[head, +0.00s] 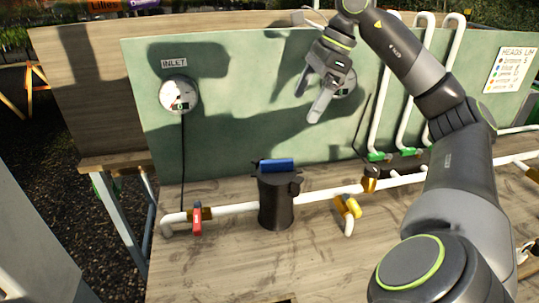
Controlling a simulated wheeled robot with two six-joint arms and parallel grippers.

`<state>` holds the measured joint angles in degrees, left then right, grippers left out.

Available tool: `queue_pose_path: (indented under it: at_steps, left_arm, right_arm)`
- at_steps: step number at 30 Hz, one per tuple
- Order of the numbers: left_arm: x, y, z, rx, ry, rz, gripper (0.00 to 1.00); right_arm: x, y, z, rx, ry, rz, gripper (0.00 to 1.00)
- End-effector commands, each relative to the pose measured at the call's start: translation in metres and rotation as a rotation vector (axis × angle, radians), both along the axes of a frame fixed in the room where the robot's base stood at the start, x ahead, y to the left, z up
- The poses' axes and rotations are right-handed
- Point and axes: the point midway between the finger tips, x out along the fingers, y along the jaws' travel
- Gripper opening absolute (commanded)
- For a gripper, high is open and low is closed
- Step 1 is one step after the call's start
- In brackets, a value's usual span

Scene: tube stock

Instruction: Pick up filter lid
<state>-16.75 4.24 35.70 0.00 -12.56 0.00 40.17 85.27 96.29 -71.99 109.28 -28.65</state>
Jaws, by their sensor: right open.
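A black filter canister (275,205) stands upright on the wooden bench, in line with a white pipe. A blue piece (276,165), which looks like the lid's handle, lies across its top. The lid seems to be on the canister, though the seam is too small to make out. My right gripper (306,104) is open and empty. It hangs up and to the right of the canister, in front of the green panel, with its fingers pointing down and left. My left gripper is not in view.
A red-handled valve (197,220) is on the pipe left of the canister, and a yellow-handled valve (348,207) is to its right. An inlet gauge (179,95) is on the green panel (230,120). Tall white pipes (413,80) rise at right. The front bench (240,265) is mostly clear.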

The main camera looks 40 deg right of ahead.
Motion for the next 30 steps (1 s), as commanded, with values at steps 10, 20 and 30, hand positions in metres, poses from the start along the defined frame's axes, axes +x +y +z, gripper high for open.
queue_pose_path:
  at_steps: [10,20,30]
  left_arm:
    - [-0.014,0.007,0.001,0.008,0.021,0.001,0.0]
    - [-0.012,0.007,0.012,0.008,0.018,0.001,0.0]
    - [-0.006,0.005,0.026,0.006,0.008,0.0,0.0]
  right_arm:
    - [0.01,0.018,-0.051,0.001,0.005,0.003,1.0]
    - [0.024,0.037,-0.105,0.002,0.002,0.001,1.0]
    - [0.027,0.048,-0.132,0.003,0.003,0.002,1.0]
